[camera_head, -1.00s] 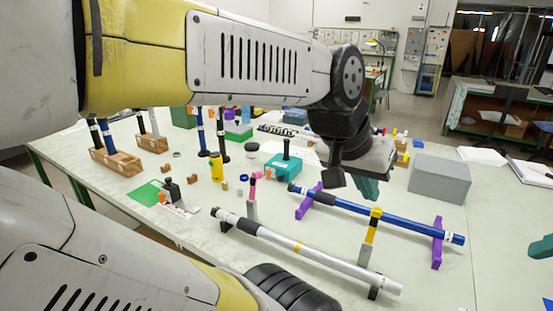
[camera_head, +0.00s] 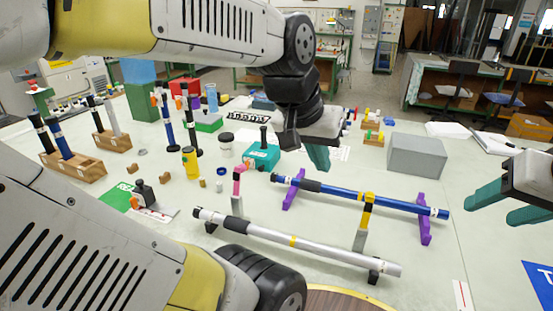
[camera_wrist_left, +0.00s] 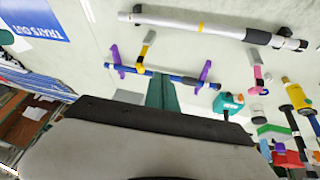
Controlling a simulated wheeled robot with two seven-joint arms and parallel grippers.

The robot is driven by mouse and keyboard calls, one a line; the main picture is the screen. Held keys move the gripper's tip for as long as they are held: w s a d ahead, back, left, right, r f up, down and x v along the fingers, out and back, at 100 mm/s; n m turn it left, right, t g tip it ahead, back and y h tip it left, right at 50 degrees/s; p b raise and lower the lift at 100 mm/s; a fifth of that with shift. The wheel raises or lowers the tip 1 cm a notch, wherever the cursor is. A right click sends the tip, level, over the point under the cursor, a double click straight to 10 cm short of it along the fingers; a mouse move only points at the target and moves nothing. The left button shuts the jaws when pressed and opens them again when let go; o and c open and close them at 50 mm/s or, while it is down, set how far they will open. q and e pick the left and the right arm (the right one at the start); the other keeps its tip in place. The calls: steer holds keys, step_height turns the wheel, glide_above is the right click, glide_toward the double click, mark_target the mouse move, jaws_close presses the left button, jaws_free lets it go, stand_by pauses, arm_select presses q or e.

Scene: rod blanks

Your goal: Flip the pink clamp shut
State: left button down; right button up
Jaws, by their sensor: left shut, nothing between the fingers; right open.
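The pink clamp (camera_head: 238,182) sits on a grey post beside the silver rod (camera_head: 290,239), towards its left end. Its pink part stands up, and it looks open. It also shows at the right in the left wrist view (camera_wrist_left: 257,73). My left gripper (camera_head: 319,158) has teal fingers, shut and empty, pointing down behind the blue rod (camera_head: 340,192), to the right of the clamp and apart from it. The fingers also show in the left wrist view (camera_wrist_left: 163,92). My right gripper (camera_head: 510,207) is open and empty at the right edge.
A yellow clamp (camera_head: 368,200) stands at the blue rod, which lies on purple supports (camera_head: 425,220). A teal device (camera_head: 261,155), yellow bottle (camera_head: 190,162) and grey box (camera_head: 417,155) stand behind. My left arm crosses the left side. The table's right front is mostly clear.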

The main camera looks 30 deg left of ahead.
arm_select(q)
steer(key=w+a+f+g+y, duration=0.3)
steer(key=w+a+f+g, duration=0.25)
steer(key=w+a, duration=0.2)
steer(key=n+g+y, duration=0.2)
steer(key=g+y, duration=0.4)
steer(key=y, duration=0.5)
glide_toward(239, 182)
steer(key=w+d, duration=0.2)
steer(key=w, duration=0.4)
steer(key=w+f+y, duration=0.1)
steer(key=y, duration=0.1)
steer(key=w+f+y, duration=0.1)
steer(key=w, duration=0.1)
steer(key=w+f+y, duration=0.1)
steer(key=y, duration=0.1)
steer(key=shift+w+a+f+m+y, duration=0.15)
steer(key=shift+w+a+m+y, duration=0.05)
steer(key=shift+m+y, duration=0.1)
steer(key=shift+a, duration=0.1)
steer(key=s+a+r, duration=0.1)
steer(key=s+a, duration=0.6)
steer(key=a, duration=0.1)
steer(key=shift+s+a+r, duration=0.15)
steer(key=shift+a+r, duration=0.15)
steer(key=shift+a, duration=0.1)
